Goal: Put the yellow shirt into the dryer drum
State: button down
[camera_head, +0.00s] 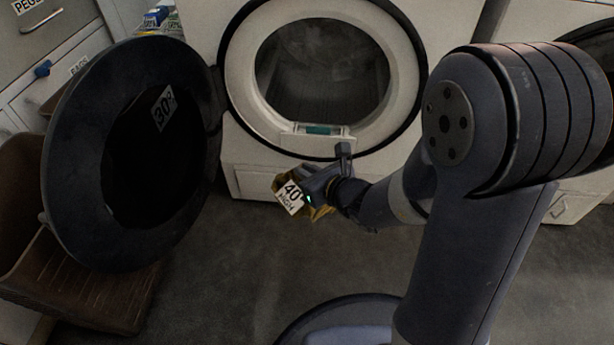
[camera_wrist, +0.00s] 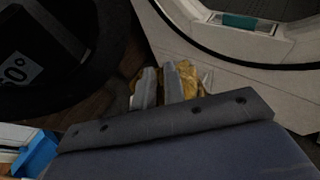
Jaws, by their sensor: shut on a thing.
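The yellow shirt (camera_head: 317,211) is a small bundle with a white tag reading "40 HIGH". My gripper (camera_head: 308,196) is shut on it and holds it in front of the dryer, below the drum opening. In the wrist view the yellow shirt (camera_wrist: 187,78) shows around the fingertips of my gripper (camera_wrist: 165,85). The dryer drum (camera_head: 322,75) is seen through the round opening and looks empty, though its inside is dark. The dryer door (camera_head: 75,165) stands swung open to the left, with a "30°" tag on it.
A brown basket (camera_head: 95,300) stands on the floor at the left, partly hidden by the open door. A cabinet with drawers (camera_head: 50,70) is at the far left. Another machine (camera_head: 585,160) stands at the right. The grey floor (camera_head: 240,250) before the dryer is clear.

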jog(key=w+d+p, duration=0.1)
jog(key=w+p, duration=1.3)
jog(key=w, duration=2.5)
jog(key=shift+d, duration=0.2)
jog(key=shift+f+b, duration=1.4)
jog(key=shift+f, duration=0.1)
jog(key=c, duration=1.4)
grip_release()
jog(key=shift+r, duration=0.15)
jog(key=shift+c, duration=0.2)
jog(key=shift+s, duration=0.1)
jog(key=p+v, duration=0.2)
jog(key=v, duration=0.8)
jog(key=shift+s+d, duration=0.25)
jog(key=shift+s, duration=0.05)
jog(key=shift+w+r, duration=0.1)
